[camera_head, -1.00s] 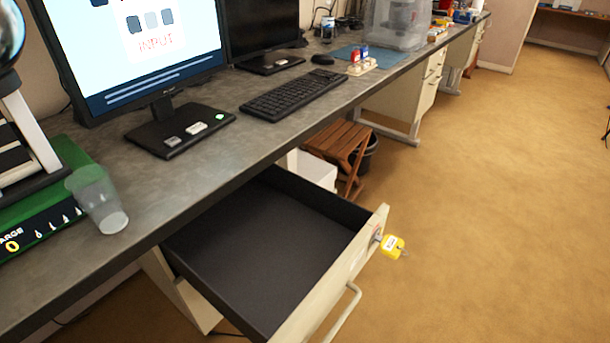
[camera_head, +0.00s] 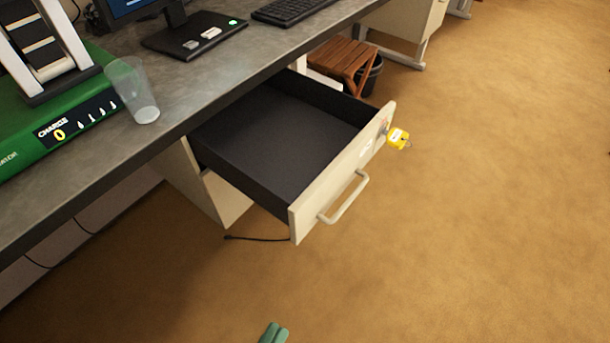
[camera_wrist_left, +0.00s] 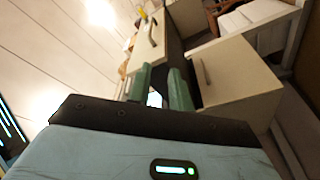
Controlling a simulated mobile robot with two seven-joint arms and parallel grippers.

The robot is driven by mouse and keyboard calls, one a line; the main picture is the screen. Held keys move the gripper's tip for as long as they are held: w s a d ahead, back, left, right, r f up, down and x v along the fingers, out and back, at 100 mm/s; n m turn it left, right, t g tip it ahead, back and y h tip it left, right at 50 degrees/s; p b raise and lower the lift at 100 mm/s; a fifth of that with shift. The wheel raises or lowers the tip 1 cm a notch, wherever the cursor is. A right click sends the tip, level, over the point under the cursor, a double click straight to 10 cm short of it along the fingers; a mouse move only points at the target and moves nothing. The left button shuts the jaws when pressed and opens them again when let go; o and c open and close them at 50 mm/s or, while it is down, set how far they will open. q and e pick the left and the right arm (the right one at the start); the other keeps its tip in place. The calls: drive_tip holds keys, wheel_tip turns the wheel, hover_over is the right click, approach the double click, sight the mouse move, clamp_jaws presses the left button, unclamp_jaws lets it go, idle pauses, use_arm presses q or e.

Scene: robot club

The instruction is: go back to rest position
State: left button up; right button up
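My right gripper is in neither view.
The drawer sticks out from under the grey desk (camera_head: 190,85), with a yellow-tagged key (camera_head: 398,138) at its front. A clear cup (camera_head: 133,92) stands near the desk edge. A wooden stool (camera_head: 343,60) is beyond. The carpet at right is clear.

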use_arm(q)
drive_tip(key=s+a+f+m+g+y, duration=0.2)
drive_tip(key=s+a+f+m+g, duration=0.25)
drive_tip(key=a, duration=0.35)
drive_tip(key=s+a+f+m+g+y, duration=0.35)
drive_tip(key=s+a, duration=0.25)
drive_tip(key=a, duration=0.2)
drive_tip(key=s+a+f+m+g+y, duration=0.1)
drive_tip(key=s+a+f+m+g, duration=0.3)
drive_tip(key=a, duration=0.4)
drive_tip(key=d+n+t, duration=0.1)
drive_tip(key=d+n, duration=0.5)
drive_tip(key=d, duration=0.5)
drive_tip(key=w+a+r+t+p, duration=0.1)
drive_tip(key=w+r+p, duration=0.4)
drive_tip(key=r+p, duration=0.7)
drive_tip(key=shift+w+a+r+t, duration=0.2)
drive_tip(key=shift+r+t, duration=0.5)
drive_tip(key=shift+t, duration=0.1)
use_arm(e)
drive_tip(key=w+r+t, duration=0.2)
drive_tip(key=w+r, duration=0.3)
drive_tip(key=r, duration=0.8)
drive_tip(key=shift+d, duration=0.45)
